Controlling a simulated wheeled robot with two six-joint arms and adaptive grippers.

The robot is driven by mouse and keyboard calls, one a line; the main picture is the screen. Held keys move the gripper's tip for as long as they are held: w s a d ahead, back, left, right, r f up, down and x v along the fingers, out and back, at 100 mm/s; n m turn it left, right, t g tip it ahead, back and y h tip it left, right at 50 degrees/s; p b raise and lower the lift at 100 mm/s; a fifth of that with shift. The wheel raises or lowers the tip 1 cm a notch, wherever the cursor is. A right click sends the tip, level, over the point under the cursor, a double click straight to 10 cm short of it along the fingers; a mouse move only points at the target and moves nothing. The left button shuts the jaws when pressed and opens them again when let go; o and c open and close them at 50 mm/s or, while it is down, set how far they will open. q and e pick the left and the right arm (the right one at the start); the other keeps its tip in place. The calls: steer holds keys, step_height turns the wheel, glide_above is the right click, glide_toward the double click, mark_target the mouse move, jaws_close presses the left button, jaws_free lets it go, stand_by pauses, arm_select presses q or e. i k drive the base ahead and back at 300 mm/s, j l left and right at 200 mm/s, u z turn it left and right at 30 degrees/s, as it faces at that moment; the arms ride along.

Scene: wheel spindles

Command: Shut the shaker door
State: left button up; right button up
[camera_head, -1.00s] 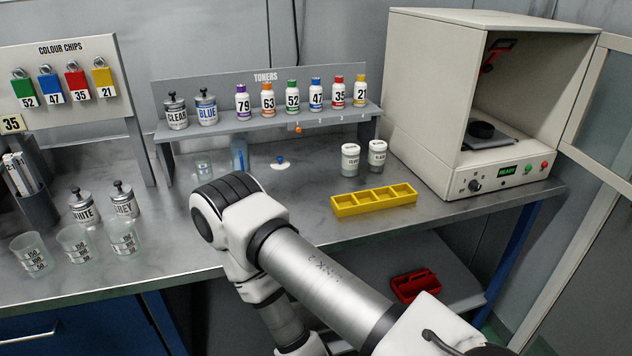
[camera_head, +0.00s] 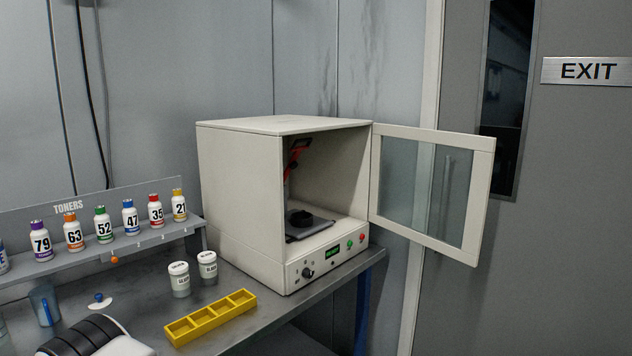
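The shaker (camera_head: 240,190) is a cream box at the right end of the bench. Its door (camera_head: 376,190), a cream frame with a clear pane, stands wide open, hinged on the right edge of the opening and swung out to the right. Inside are a dark round holder on a plate (camera_head: 300,218) and a red and black clamp part (camera_head: 294,156). The front panel (camera_head: 330,257) has a knob, a green display and green and red buttons. Part of my arm shows at the bottom left. Neither gripper is in view.
A yellow four-slot tray (camera_head: 211,318) and two white-lidded jars (camera_head: 179,280) stand on the bench left of the shaker. Toner bottles line a shelf (camera_head: 150,242) at the left. A grey exit door is behind the shaker door. Space in front of the opening is clear.

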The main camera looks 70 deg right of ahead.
mark_target(484, 146)
steer(key=z, duration=2.1)
